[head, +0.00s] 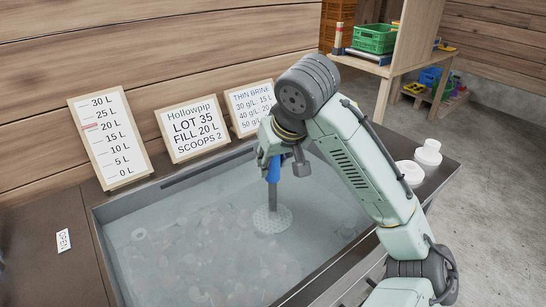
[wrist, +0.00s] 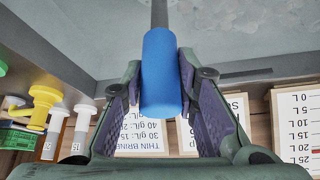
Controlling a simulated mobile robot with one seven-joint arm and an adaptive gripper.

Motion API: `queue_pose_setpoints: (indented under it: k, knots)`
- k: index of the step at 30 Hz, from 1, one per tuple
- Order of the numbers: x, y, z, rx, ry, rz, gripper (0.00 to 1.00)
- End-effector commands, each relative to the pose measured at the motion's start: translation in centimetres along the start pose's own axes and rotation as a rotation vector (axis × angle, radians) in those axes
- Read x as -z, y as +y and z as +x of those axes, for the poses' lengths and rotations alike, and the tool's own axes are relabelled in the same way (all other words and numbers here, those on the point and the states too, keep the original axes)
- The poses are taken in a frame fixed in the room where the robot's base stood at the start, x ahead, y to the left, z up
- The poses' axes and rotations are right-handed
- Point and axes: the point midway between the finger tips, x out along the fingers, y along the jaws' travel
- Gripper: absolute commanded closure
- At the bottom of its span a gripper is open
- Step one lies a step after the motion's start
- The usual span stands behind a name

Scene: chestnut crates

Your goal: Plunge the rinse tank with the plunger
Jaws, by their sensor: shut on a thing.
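The rinse tank (head: 130,207) is a grey rectangular basin of cloudy water set in a dark counter. Many pale brown pieces lie in the water, mostly towards the left and front. The plunger has a blue handle (head: 273,170), a grey shaft and a pale perforated disc (head: 272,219). The disc is over the right part of the tank and seems to be in the water; I cannot tell how deep. My gripper (head: 274,158) is shut on the blue handle from above. The wrist view shows the handle (wrist: 161,75) between both fingers, with the shaft running on beyond it.
Behind the tank stand a litre scale board (head: 110,138), a lot card (head: 193,128) and a brine card (head: 251,104). White round containers (head: 428,154) stand on the right counter. A green crate (head: 374,39) is on a table behind.

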Motion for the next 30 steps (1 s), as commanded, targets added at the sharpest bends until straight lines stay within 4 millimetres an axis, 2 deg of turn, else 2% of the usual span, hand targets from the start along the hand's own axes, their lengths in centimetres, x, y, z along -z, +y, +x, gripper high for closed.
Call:
queue_pose_setpoints:
  k: [1,6,11,16,27,30]
  knots:
    - [-0.5,0.0,0.9,0.001,0.001,0.0,1.0]
    - [-1.5,0.0,2.6,0.0,0.002,0.001,1.0]
    - [-1.9,0.0,3.3,0.0,0.003,0.001,1.0]
    - [-1.2,0.0,2.2,-0.001,0.003,0.0,1.0]
    - [0.8,0.0,-1.5,0.0,0.002,0.0,1.0]
    - [1.0,0.0,-1.8,0.0,0.002,0.0,1.0]
